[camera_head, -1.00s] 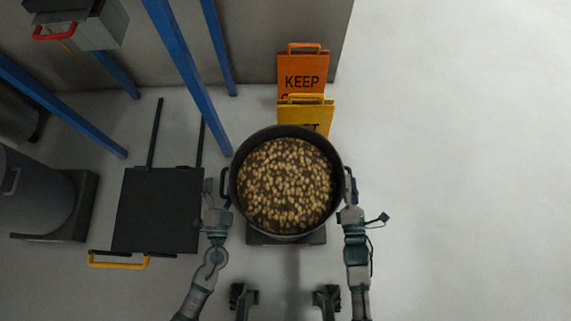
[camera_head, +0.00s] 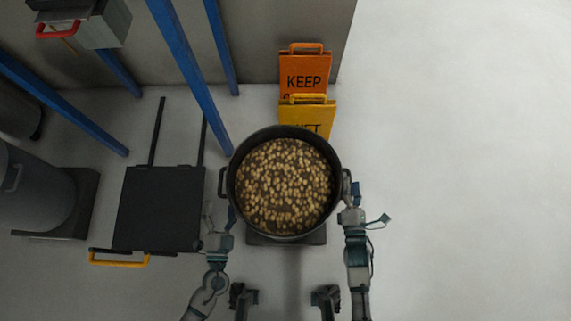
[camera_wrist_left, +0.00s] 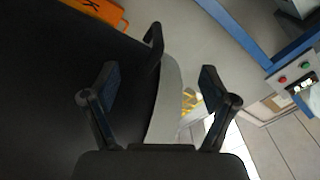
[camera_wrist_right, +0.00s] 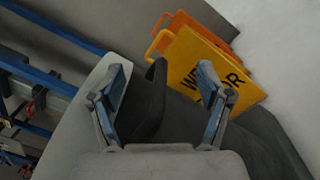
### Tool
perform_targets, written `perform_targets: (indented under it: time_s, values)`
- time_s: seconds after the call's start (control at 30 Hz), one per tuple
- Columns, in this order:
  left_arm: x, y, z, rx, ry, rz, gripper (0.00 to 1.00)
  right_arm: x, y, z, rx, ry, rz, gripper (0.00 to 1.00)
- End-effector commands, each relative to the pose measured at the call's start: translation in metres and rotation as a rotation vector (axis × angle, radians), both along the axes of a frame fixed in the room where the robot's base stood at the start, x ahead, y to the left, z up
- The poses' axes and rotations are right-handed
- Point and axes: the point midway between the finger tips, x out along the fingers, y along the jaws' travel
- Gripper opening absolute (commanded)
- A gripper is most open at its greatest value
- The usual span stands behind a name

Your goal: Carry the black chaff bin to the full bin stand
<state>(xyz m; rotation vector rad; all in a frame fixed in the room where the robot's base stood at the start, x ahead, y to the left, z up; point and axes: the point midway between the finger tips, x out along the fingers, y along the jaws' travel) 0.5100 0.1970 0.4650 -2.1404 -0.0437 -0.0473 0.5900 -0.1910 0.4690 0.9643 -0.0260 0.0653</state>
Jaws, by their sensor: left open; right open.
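The black chaff bin (camera_head: 235,200), round and filled with tan and dark pieces, stands upright on a dark low base (camera_head: 318,238) in the head view. It has a handle on each side. My left gripper (camera_head: 219,214) is open just in front of the left handle (camera_head: 222,182); in the left wrist view this handle (camera_wrist_left: 154,45) lies beyond the fingers, apart from them. My right gripper (camera_head: 352,190) is open at the right handle; in the right wrist view the handle (camera_wrist_right: 153,98) is between the fingers. I cannot tell which platform is the full bin stand.
A flat black platform (camera_head: 160,210) with a yellow handle (camera_head: 118,260) is at left, beside a grey drum (camera_head: 35,190) on a dark base. Blue posts (camera_head: 188,70) stand behind. Orange (camera_head: 303,75) and yellow (camera_head: 318,115) signs stand behind the bin. The right floor is clear.

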Motion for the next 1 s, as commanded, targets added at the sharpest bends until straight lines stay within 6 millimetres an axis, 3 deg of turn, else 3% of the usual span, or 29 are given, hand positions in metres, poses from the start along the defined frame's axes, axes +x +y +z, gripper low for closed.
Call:
perform_targets:
  time_s: [0.37,0.8,1.0]
  values:
    - [0.0,0.0,0.0,0.0,-0.001,0.001,0.85,-0.008,0.001,0.0,0.0,-0.001,0.002,0.82]
    - [0.0,0.0,0.0,0.0,0.0,0.0,0.85,-0.097,-0.004,-0.006,0.001,0.002,0.0,0.82]
    - [0.001,0.0,0.0,0.0,0.0,0.0,0.85,-0.117,-0.005,-0.007,0.001,0.001,-0.001,0.82]
